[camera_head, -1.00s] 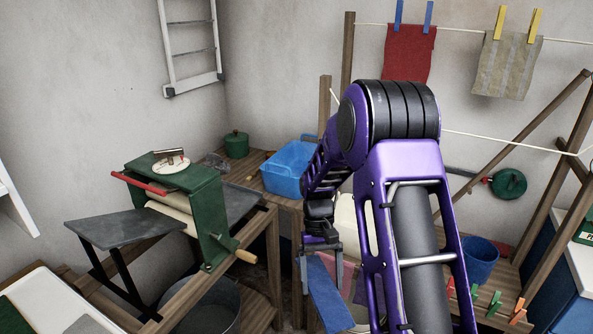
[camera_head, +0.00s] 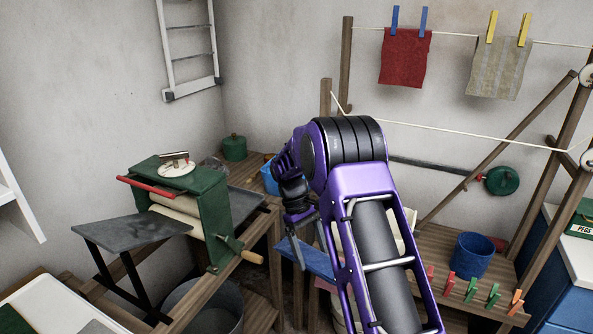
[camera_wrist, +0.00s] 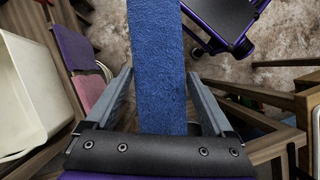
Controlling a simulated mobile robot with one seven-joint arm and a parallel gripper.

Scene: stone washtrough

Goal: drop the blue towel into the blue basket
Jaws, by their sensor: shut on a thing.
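My gripper (camera_head: 297,246) is shut on the blue towel (camera_head: 308,258), low in the middle of the head view. In the wrist view the towel (camera_wrist: 158,60) is a long blue strip between the two fingers and runs out of the top of the picture. The blue basket (camera_head: 269,179), a rectangular tub on the wooden table behind, is mostly hidden by my arm; only its left end shows. The gripper is in front of and below it in the picture, apart from it.
A green mangle (camera_head: 205,215) with a red handle stands left of my gripper. A green pot (camera_head: 234,147) stands at the table's back. A round blue bucket (camera_head: 472,254) and several pegs sit on the right bench. Cloths hang on a line. A white tub (camera_wrist: 20,95) is at left in the wrist view.

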